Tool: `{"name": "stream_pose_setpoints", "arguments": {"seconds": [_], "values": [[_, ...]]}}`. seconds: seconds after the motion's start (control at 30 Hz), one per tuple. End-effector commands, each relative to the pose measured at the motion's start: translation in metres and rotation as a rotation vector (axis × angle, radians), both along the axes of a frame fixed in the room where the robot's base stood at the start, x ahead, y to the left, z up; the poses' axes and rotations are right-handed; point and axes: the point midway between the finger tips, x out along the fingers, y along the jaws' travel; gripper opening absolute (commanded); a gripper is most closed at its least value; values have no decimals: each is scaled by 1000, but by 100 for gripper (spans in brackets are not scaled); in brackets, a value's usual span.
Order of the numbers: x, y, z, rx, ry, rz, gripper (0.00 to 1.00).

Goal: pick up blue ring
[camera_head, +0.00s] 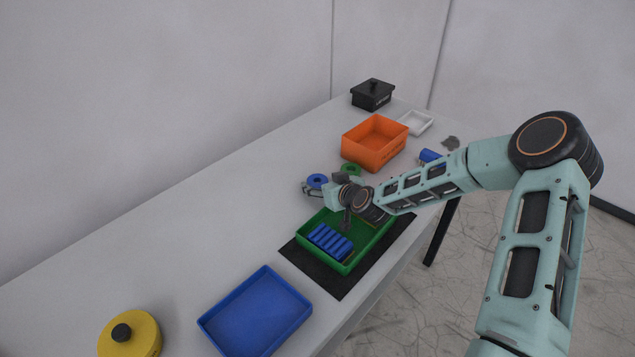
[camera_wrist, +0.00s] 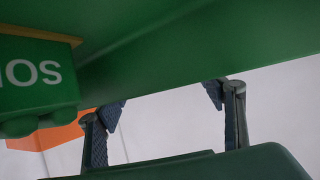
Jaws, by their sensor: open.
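The blue ring (camera_head: 317,180) lies on the grey table beyond the green tray, in the head view. My gripper (camera_head: 312,189) is low beside the ring, with its fingers at the ring's near left side. Whether the fingers straddle or touch the ring cannot be told. In the wrist view my gripper (camera_wrist: 166,100) has its two fingers wide apart, with only pale surface seen between them. The blue ring does not show in the wrist view.
A green tray (camera_head: 349,268) holding several blue cylinders stands on a black mat (camera_head: 329,286) below my wrist. A green ring (camera_head: 351,169) and an orange bin (camera_head: 374,154) are close behind. A blue tray (camera_head: 255,312) and yellow lidded pot (camera_head: 145,334) stand nearer. The left table is clear.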

Motion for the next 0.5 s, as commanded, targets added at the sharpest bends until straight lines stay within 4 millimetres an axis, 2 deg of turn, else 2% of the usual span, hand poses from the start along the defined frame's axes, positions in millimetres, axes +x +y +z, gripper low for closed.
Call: {"name": "stream_pose_setpoints", "arguments": {"seconds": [0.17,0.43,0.5], "values": [[13,8,-8,0,0,1,63],[15,9,-9,-1,1,1,63],[15,9,-9,0,0,1,56]]}}
